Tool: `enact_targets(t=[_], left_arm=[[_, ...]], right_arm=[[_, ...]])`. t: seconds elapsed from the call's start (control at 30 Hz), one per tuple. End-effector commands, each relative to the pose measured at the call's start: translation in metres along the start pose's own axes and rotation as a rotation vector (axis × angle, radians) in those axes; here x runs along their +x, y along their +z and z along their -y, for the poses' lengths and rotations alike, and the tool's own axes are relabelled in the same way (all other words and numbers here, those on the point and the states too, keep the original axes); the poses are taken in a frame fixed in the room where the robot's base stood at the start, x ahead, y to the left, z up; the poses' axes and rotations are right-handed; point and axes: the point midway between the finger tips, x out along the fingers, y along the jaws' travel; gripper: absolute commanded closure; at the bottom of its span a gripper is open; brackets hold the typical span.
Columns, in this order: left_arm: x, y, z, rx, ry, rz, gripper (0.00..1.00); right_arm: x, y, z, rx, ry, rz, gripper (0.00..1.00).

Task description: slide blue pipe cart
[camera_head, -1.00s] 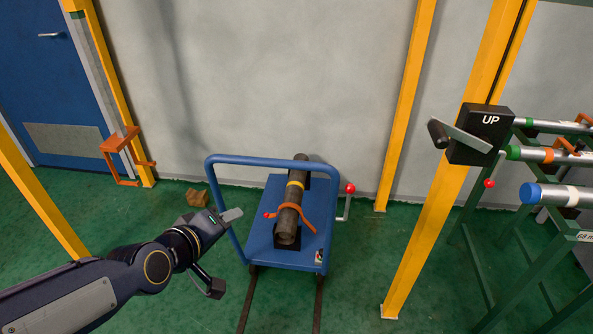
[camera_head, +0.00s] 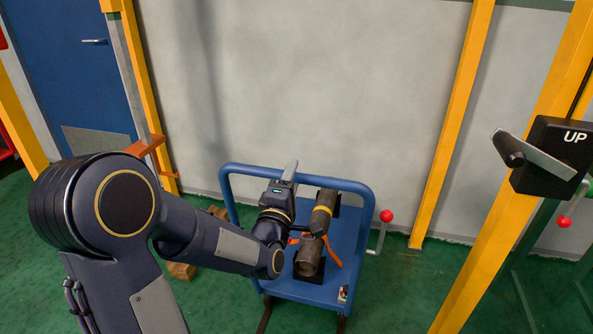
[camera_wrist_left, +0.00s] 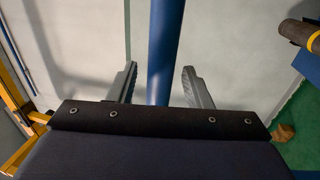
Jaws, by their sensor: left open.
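The blue pipe cart (camera_head: 340,292) stands on the green floor by the grey wall. Its tubular blue handle (camera_head: 357,187) arches over the far side of the deck. A dark pipe (camera_head: 310,254) with a yellow band lies on the cart, held by an orange strap. My left gripper (camera_head: 290,170) is at the top bar of the handle. In the left wrist view its two fingers (camera_wrist_left: 158,85) are apart, with the blue handle tube (camera_wrist_left: 165,50) passing between them. I cannot tell whether either finger touches it. My right gripper is not in view.
A red-knobbed lever (camera_head: 386,216) stands right of the cart. A yellow post (camera_head: 455,120) and a black UP crank box (camera_head: 550,155) are further right. An orange bracket (camera_head: 147,146) is on the left post. Brown blocks (camera_head: 181,271) lie left of the cart.

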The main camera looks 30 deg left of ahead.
Motion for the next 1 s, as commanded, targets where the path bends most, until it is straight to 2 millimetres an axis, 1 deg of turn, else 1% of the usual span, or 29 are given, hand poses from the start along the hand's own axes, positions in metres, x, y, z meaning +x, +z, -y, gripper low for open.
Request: enact_targets(t=[0.03, 0.1, 0.2, 0.5, 0.57, 0.8, 0.87, 1.0], left_arm=[[0.008, 0.0, -0.001, 0.001, 0.0, 0.001, 0.55], [0.015, 0.0, -0.001, 0.0, 0.0, 0.0, 0.55], [0.022, 0.0, 0.0, 0.001, -0.001, 0.0, 0.55], [0.025, 0.0, 0.0, 0.001, 0.0, 0.0, 0.55], [0.025, 0.0, 0.0, 0.001, 0.0, 0.0, 0.62], [0.025, 0.0, 0.0, 0.001, -0.001, 0.0, 0.93], [0.025, 0.0, 0.0, 0.001, -0.001, 0.0, 1.0], [0.025, 0.0, 0.0, 0.001, -0.001, 0.0, 1.0]], right_arm=[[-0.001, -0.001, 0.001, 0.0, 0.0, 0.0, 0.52], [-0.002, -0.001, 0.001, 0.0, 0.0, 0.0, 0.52], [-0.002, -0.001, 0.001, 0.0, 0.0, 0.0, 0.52], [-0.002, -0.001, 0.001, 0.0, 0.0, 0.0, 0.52], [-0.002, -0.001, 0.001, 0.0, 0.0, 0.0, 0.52], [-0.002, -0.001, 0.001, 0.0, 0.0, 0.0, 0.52], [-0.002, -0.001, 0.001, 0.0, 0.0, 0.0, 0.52], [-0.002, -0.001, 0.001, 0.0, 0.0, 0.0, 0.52]])
